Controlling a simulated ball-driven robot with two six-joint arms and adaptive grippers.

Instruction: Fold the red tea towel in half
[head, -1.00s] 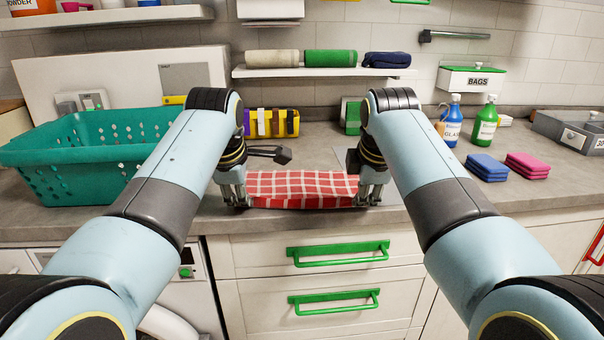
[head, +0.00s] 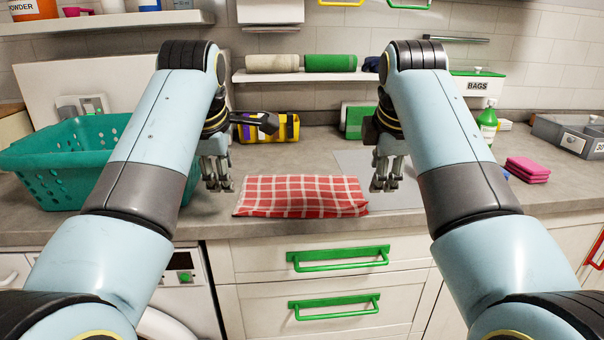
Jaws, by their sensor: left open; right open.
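The red tea towel (head: 302,196), with a white check, lies on the worktop near its front edge as a fairly flat, wide strip. Its near side lies close to the counter edge. My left gripper (head: 218,187) is open and empty, raised just beyond the towel's left end. My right gripper (head: 386,187) is open and empty, raised just beyond the towel's right end. Neither gripper touches the towel. How many layers the towel has is hard to tell.
A teal basket (head: 62,165) stands at the left, behind my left arm. A grey flat panel (head: 412,192) lies right of the towel. A yellow striped holder (head: 283,127) stands at the back.

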